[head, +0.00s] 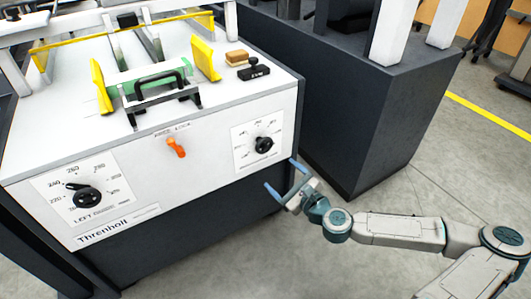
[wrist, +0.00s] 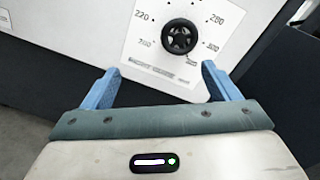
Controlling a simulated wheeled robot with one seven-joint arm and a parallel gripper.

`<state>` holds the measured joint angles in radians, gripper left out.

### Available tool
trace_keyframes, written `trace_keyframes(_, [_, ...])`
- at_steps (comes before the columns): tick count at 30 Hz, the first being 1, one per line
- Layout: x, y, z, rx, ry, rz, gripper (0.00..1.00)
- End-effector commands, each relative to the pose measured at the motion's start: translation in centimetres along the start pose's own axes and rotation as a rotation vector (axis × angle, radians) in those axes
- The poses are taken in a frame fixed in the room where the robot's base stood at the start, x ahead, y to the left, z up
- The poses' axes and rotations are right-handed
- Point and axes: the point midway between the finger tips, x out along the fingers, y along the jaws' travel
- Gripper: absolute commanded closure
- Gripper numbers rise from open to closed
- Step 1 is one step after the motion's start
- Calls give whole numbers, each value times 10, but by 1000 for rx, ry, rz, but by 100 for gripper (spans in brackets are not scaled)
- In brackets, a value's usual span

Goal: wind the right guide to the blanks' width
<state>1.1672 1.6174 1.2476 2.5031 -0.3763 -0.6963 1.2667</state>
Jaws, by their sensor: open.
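The right dial is a black hand knob (head: 264,145) on a white scale plate (head: 247,152), on the right of the machine's front panel. In the wrist view the knob (wrist: 180,37) sits ahead of my fingers, with marks such as 220 and 280 around it. My gripper (head: 279,177) is open and empty, below and right of the knob and apart from it. Its blue fingers (wrist: 163,88) are spread in the wrist view. The yellow right guide (head: 205,58) stands on the machine top, beside green blanks (head: 150,77). The yellow left guide (head: 102,86) stands at their other side.
An orange lever (head: 176,147) and the left dial (head: 86,196) are on the same panel. A black stamp (head: 254,72) and a tan block (head: 237,58) lie on the top. A dark cabinet (head: 350,110) stands to the right. Floor is clear in front.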

Motion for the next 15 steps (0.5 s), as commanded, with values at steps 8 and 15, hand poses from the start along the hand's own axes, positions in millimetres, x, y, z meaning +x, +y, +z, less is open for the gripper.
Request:
trace_keyframes(8, [3, -22, -2, 79, -25, -99, 18])
trace_keyframes(15, [35, -24, -1, 77, -25, -96, 18])
